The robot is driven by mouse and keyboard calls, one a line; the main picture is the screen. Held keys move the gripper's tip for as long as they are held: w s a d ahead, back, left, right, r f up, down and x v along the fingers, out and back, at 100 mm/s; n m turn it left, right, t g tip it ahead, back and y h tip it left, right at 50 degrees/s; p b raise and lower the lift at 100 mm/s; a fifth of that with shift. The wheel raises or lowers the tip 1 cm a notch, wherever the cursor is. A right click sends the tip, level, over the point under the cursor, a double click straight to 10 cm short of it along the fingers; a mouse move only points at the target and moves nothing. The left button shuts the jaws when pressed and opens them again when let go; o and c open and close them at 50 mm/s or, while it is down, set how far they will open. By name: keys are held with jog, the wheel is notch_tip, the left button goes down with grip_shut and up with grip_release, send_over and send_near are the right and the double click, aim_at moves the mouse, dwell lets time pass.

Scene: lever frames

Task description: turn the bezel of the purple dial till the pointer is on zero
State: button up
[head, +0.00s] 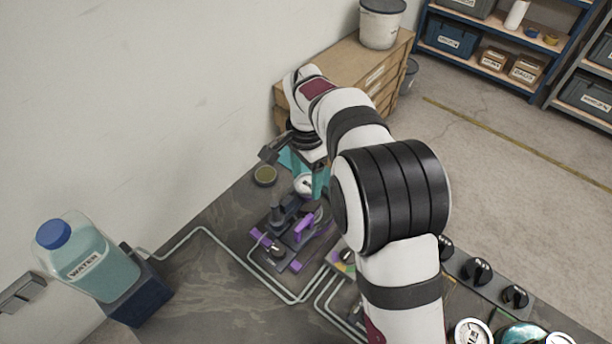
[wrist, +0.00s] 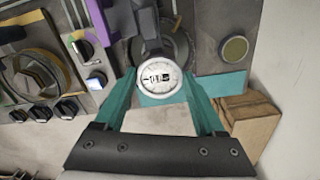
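A small round dial (wrist: 159,77) with a white face, dark markings and a grey rim shows in the wrist view. It is at the end of a dark grey arm or bracket. In the head view the dial (head: 303,184) is partly hidden by my gripper. My gripper (wrist: 160,80) has its teal fingers on the left and right of the dial, their tips close to its rim. I cannot tell whether they touch it. The pointer and zero mark are too small to read. A purple handle (head: 305,226) stands near the dial on the fixture.
A round olive-topped cap (head: 265,175) is beside the dial. Black knobs (head: 478,270) line a panel at the right. A water jug (head: 90,262) stands at the left. A wooden cabinet (head: 345,72) stands behind the bench. Several cans (head: 472,332) are at the front right.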

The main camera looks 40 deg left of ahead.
jog(key=c, duration=0.8)
jog(key=shift+n, duration=0.3)
jog(key=n, duration=0.6)
jog(key=shift+d, duration=0.15)
jog(key=n, duration=0.3)
jog(key=shift+w+n, duration=0.1)
jog(key=shift+n, duration=0.3)
jog(key=shift+d+n, duration=0.1)
jog(key=shift+n, duration=1.7)
jog(key=o, duration=1.3)
